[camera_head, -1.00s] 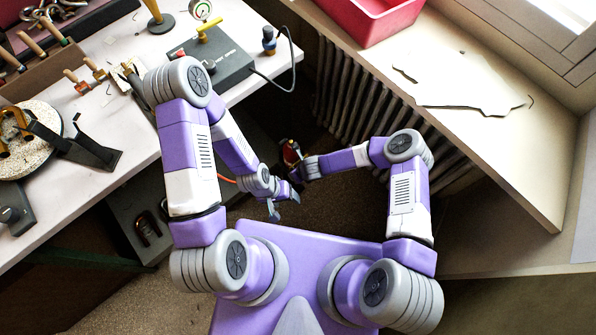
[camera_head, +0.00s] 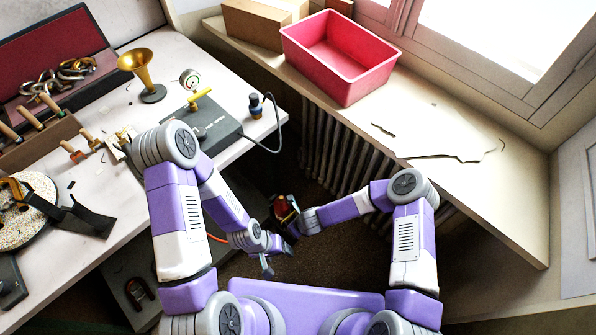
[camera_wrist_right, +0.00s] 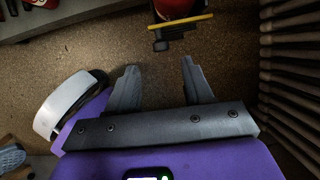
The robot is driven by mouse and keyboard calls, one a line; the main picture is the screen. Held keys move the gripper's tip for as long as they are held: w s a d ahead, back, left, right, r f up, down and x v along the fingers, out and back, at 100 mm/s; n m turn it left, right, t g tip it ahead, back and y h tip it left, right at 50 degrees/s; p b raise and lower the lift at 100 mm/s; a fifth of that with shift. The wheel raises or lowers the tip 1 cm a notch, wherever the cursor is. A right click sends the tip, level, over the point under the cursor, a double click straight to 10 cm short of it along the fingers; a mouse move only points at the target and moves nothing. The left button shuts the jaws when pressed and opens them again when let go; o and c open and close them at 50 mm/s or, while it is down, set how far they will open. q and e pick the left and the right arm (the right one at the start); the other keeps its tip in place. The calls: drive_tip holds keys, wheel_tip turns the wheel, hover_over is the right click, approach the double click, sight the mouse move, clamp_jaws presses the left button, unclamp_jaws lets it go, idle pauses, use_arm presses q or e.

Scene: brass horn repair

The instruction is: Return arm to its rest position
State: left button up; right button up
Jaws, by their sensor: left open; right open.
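My left arm is folded in front of my body in the head view. Its gripper (camera_head: 279,259) is open and empty, hanging over the floor between the bench and my body. My right arm is also folded inward. Its gripper shows in the right wrist view (camera_wrist_right: 159,78), with two dark fingers spread apart and nothing between them. In the head view the right gripper is small and dark, close to the left one.
A red object with a yellow edge (camera_wrist_right: 181,22) is beyond the right fingers, apart from them. The workbench (camera_head: 118,203) at left holds a brass horn bell (camera_head: 138,66) and a grey device (camera_head: 203,132). A pink bin (camera_head: 341,83) stands on the right sill (camera_head: 470,205).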

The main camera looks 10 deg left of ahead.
drive_tip(key=s+d+r+n+g+p, duration=0.1)
drive_tip(key=s+d+r+n, duration=0.4)
drive_tip(key=n, duration=0.6)
drive_tip(key=s+d+r+n+g+p, duration=0.1)
drive_tip(key=s+d+r+n, duration=0.4)
drive_tip(key=s+d+n, duration=0.3)
drive_tip(key=d+n, duration=0.2)
drive_tip(key=n, duration=0.2)
drive_tip(key=shift+d+r+y, duration=0.15)
drive_tip(key=shift+d+y, duration=0.15)
drive_tip(key=shift+y, duration=0.1)
